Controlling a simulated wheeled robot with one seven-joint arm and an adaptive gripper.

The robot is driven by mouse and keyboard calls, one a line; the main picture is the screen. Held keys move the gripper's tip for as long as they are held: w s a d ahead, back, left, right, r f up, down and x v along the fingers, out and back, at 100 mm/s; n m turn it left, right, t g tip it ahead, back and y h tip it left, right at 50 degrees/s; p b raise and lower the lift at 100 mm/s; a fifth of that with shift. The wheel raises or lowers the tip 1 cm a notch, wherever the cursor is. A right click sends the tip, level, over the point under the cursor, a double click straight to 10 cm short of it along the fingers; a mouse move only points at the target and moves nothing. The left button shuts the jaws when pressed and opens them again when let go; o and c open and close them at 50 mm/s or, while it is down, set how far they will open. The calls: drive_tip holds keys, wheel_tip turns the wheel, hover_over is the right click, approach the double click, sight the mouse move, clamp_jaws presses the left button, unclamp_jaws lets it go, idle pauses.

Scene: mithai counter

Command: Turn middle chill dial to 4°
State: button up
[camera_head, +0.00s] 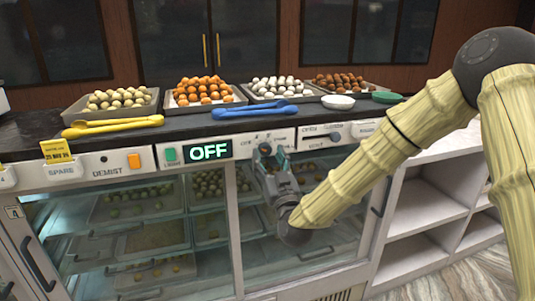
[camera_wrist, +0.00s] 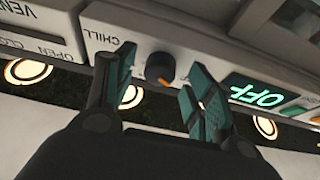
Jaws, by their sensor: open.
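The middle chill dial (camera_wrist: 160,68) is a dark round knob with an orange mark, on a white panel lettered CHILL. In the wrist view it sits between and beyond the two teal finger pads of my gripper (camera_wrist: 158,88), which is open and holds nothing. I cannot tell whether a pad touches it. In the head view my gripper (camera_head: 268,160) is at the front panel and covers most of the dial. A display (camera_head: 209,151) beside it reads OFF in green; it also shows in the wrist view (camera_wrist: 257,95). The degree marks are too small to read.
Left of the display are a green button (camera_head: 170,154) and an orange DEMIST switch (camera_head: 134,161). A vent slider (camera_head: 335,136) is to the right. Blue tongs (camera_head: 255,112) and trays of sweets (camera_head: 204,95) lie on the dark counter above. Glass doors are below.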

drive_tip(key=shift+w+a+r, duration=0.2)
drive_tip(key=shift+w, duration=0.35)
drive_tip(key=c, duration=1)
drive_tip(key=shift+f+m, duration=0.1)
drive_tip(key=shift+m, duration=0.3)
drive_tip(key=m+h+b, duration=0.2)
drive_tip(key=m, duration=0.1)
drive_tip(key=shift+a+m+t, duration=0.1)
drive_tip(key=shift+m+t, duration=0.2)
drive_tip(key=shift+s+a+m+h+b, duration=0.1)
drive_tip(key=shift+m+h+b, duration=0.75)
drive_tip(key=shift+m, duration=0.85)
drive_tip(key=shift+s+a+m+h+b, duration=0.1)
drive_tip(key=shift+m+h+b, duration=0.4)
drive_tip(key=shift+m+h, duration=0.9)
drive_tip(key=shift+m+y, duration=0.35)
drive_tip(key=shift+m, duration=0.05)
